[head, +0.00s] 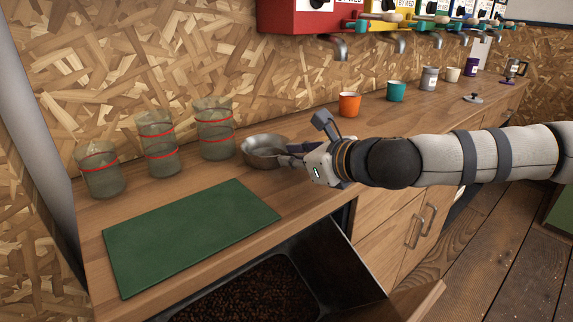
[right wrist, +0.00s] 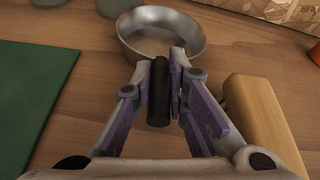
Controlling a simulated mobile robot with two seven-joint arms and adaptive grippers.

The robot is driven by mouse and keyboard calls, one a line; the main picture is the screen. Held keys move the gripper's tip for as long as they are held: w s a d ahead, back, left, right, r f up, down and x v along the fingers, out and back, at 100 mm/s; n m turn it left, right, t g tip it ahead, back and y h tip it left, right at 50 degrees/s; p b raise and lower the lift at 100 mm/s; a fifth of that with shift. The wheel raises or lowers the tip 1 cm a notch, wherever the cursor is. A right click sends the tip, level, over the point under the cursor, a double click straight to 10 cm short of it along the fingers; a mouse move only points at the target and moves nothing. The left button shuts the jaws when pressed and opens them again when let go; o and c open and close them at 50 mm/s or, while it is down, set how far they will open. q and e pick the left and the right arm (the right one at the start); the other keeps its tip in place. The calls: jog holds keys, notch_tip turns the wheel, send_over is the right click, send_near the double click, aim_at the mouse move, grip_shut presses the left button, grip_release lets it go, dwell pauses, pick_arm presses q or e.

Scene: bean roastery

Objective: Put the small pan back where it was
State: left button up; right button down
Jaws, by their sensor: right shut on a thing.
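The small pan (head: 262,148) is a silver metal pan on the wooden counter, between the glass jars and my right gripper. My right gripper (head: 291,155) reaches it from the right and is shut on its handle. In the right wrist view the pan (right wrist: 160,30) lies ahead of the fingers, and its dark handle (right wrist: 158,95) sits between the right gripper's fingertips (right wrist: 165,75). The pan looks level at the counter surface; I cannot tell whether it touches. My left gripper is not in view.
A green mat (head: 190,235) lies in front of several glass jars (head: 158,145) with red bands. An open drawer (head: 345,275) of dark beans sticks out below the counter edge. An orange cup (head: 349,104) and a teal cup (head: 396,91) stand further right, under the dispensers.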

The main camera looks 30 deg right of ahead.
jog(key=shift+s+a+r, duration=0.15)
jog(key=shift+s+r, duration=0.05)
jog(key=shift+s, duration=0.4)
jog(key=shift+w+f, duration=0.1)
jog(key=shift+w, duration=0.05)
jog(key=c, duration=1.9)
grip_release()
jog(key=shift+w+f, duration=0.15)
jog(key=o, duration=0.3)
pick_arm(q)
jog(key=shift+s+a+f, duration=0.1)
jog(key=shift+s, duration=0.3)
